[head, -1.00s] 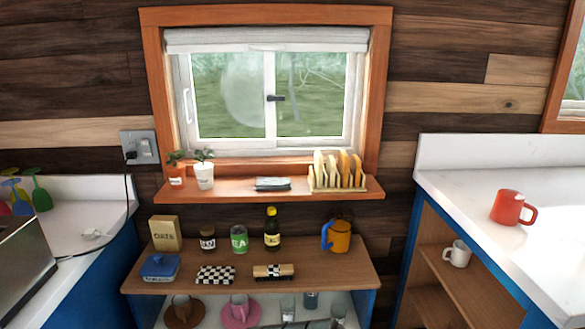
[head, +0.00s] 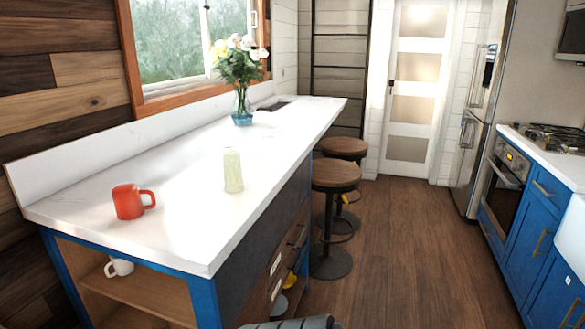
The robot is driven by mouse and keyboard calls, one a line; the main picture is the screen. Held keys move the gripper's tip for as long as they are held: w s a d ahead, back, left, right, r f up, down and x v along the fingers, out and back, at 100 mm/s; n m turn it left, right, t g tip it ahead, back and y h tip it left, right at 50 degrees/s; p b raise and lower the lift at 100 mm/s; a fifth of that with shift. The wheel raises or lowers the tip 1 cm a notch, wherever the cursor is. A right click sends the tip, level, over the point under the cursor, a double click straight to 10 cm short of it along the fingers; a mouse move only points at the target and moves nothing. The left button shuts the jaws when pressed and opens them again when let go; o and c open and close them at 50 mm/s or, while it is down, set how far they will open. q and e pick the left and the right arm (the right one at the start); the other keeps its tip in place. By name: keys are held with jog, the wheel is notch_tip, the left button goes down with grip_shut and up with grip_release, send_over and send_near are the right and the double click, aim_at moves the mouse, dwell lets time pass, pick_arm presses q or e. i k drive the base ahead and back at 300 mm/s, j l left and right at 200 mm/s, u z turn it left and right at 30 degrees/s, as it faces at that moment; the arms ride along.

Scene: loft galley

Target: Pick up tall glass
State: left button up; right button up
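A tall, pale yellow-green glass (head: 233,171) stands upright on the white counter (head: 175,185), near its front edge. I cannot tell whether it is filled or simply tinted. Nothing touches it. Neither of my grippers shows in the head view, so their place relative to the glass is hidden.
A red mug (head: 130,202) stands left of the glass. A vase of flowers (head: 242,80) stands farther back by the window. A white mug (head: 119,267) sits on the open shelf below. Two round stools (head: 335,176) stand along the counter's right side.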

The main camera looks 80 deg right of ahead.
aim_at(233, 181)
jog(key=z, duration=2.35)
jog(key=u, duration=4.85)
jog(key=z, duration=4.85)
